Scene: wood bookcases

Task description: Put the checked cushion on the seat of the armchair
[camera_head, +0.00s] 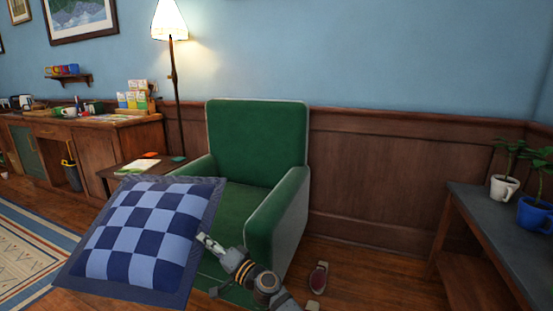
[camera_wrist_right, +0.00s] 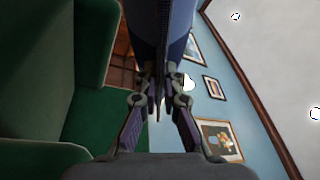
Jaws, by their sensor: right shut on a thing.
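The checked cushion (camera_head: 140,235), in light and dark blue squares with a dark border, is held up in front of the green armchair (camera_head: 258,140). My right gripper (camera_head: 207,242) is shut on the cushion's right edge. In the right wrist view the gripper (camera_wrist_right: 158,105) has its fingers closed on the cushion (camera_wrist_right: 165,35), seen edge-on. The armchair's seat (camera_head: 243,200) is bare where it shows; the cushion and my right arm hide its front left part. The armchair also shows in the right wrist view (camera_wrist_right: 75,85). My left gripper is not in view.
A small side table (camera_head: 125,172) with a book stands left of the armchair, near a lit floor lamp (camera_head: 172,60). A dark bench with potted plants (camera_head: 485,215) is at the right. A shoe (camera_head: 318,278) lies on the floor right of the armchair.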

